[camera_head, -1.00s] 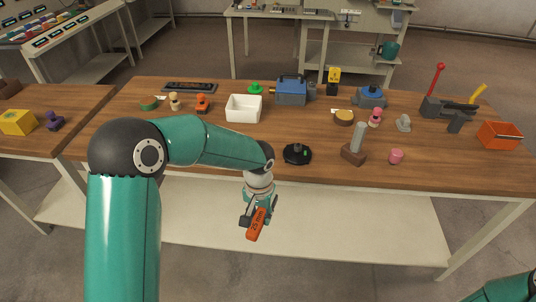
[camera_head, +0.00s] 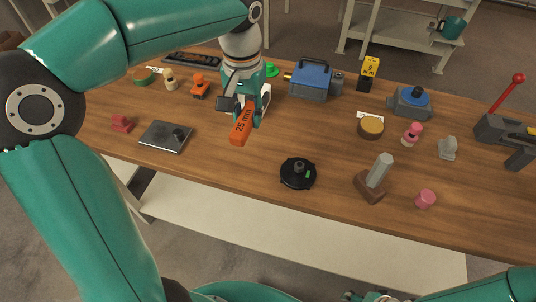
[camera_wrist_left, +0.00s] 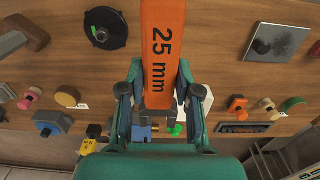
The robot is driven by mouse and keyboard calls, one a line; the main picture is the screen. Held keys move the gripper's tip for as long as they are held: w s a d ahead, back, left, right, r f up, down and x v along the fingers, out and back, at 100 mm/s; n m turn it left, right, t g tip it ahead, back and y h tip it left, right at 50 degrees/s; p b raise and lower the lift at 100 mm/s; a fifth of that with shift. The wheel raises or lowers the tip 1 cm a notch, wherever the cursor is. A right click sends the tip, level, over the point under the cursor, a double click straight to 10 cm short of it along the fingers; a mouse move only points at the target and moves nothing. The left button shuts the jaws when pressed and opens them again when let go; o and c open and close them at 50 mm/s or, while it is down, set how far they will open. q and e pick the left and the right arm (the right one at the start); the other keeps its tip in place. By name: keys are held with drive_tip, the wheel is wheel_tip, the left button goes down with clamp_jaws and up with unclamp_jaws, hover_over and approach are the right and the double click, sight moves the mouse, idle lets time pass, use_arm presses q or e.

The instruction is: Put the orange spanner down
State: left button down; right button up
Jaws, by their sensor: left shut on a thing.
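The orange spanner (camera_head: 242,124), marked "25 mm", is in my left gripper (camera_head: 243,97) above the wooden workbench. In the left wrist view the spanner (camera_wrist_left: 163,50) runs up from between the two fingers of my left gripper (camera_wrist_left: 160,92), which are shut on it. I cannot tell whether the spanner touches the bench top. The white tray seen earlier is hidden behind the gripper in the head view. My right gripper cannot be made out; only part of my right arm shows at the bottom right.
A grey plate (camera_head: 166,137) lies left of the spanner, and a black round base (camera_head: 298,173) lies to its right. A blue-grey box (camera_head: 311,82) stands behind on the right. A brown block with a grey post (camera_head: 374,182) stands further right. Bare wood (camera_head: 225,165) lies in front of the spanner.

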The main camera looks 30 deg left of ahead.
sight(254, 171)
use_arm(q)
drive_tip(key=shift+w, duration=0.1)
wheel_tip(254, 171, down, 20)
drive_tip(key=shift+w+r, duration=0.1)
drive_tip(key=shift+r, duration=0.15)
drive_tip(key=shift+f, duration=0.1)
drive_tip(key=c, duration=0.8)
unclamp_jaws()
wheel_tip(254, 171, up, 12)
drive_tip(key=shift+d, duration=0.1)
idle(0.5)
